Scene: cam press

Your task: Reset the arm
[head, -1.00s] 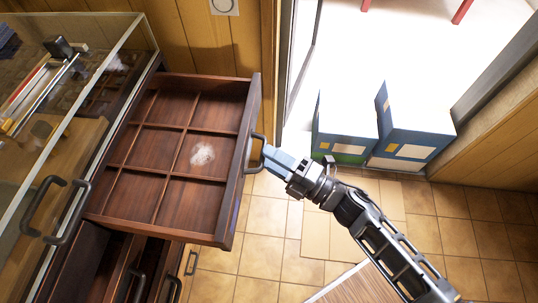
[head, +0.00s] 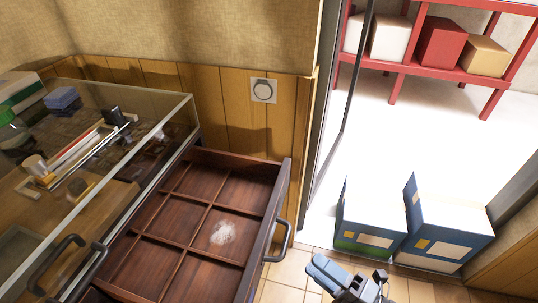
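My gripper (head: 320,270), with light blue fingers, is at the bottom of the head view, just right of the open wooden drawer (head: 215,205). It is apart from the drawer's dark handle (head: 284,241) and holds nothing that I can see. Whether its fingers are open or shut is not clear. Most of my arm lies below the picture's edge. The drawer is pulled out and divided into several compartments, with a whitish patch (head: 222,233) in one of them.
A glass-topped case (head: 150,135) with small items stands at the left. Two blue and white boxes (head: 372,218) (head: 445,225) stand on the floor at the right, by a bright doorway. A red shelf (head: 478,78) with boxes is beyond it.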

